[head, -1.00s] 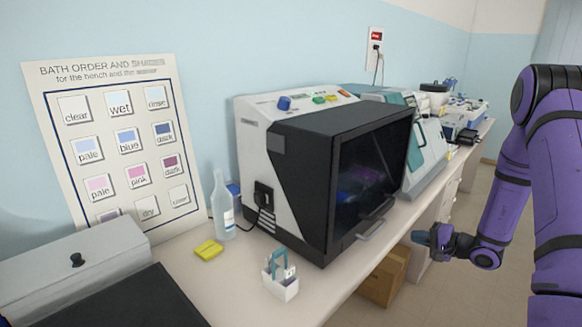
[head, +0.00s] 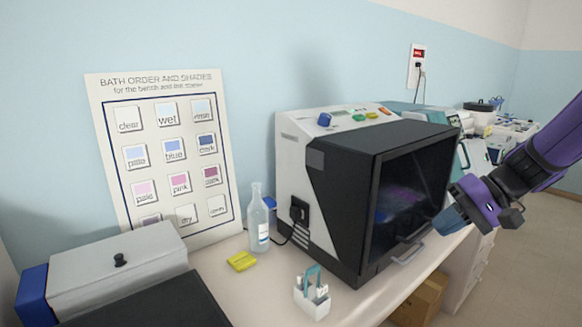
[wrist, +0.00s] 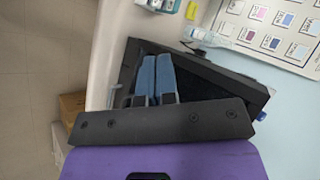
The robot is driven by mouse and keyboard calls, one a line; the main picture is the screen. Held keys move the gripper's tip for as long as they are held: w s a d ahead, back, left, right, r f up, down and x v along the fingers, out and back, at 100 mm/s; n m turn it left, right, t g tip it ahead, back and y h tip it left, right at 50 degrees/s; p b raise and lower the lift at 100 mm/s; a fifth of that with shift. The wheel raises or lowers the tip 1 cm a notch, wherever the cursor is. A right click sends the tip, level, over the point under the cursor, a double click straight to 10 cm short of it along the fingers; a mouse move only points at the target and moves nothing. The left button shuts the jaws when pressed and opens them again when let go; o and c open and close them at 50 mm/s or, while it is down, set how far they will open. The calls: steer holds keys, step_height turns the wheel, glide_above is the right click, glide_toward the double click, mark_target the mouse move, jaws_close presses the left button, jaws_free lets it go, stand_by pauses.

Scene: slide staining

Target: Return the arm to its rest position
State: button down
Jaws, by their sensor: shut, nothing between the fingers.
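My purple arm comes in from the right in the head view. My gripper (head: 452,222) is in front of the right part of the black-fronted stainer machine (head: 345,165), near its dark window. In the wrist view my gripper (wrist: 155,62) shows two blue fingers side by side and closed, with nothing between them. The dark machine (wrist: 215,80) lies behind the fingers in that view. I cannot tell the exact gap between the fingers and the machine.
A white slide holder with a teal handle (head: 313,294), a yellow block (head: 241,261) and a clear bottle (head: 258,222) stand on the bench left of the machine. A grey lidded box (head: 150,272) is at left. A cardboard box (head: 420,298) sits below the bench.

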steer(key=s+r+n+t+h, duration=0.1)
steer(key=s+r+h, duration=0.3)
steer(key=s, duration=0.5)
steer(key=s+d+r+n+t+h, duration=0.1)
steer(key=s+r+t+h, duration=0.1)
steer(key=s+r+h, duration=0.3)
steer(key=shift+s+r+t, duration=0.25)
steer(key=shift+s+t, duration=0.15)
steer(key=shift+s, duration=1.45)
steer(key=shift+d, duration=0.1)
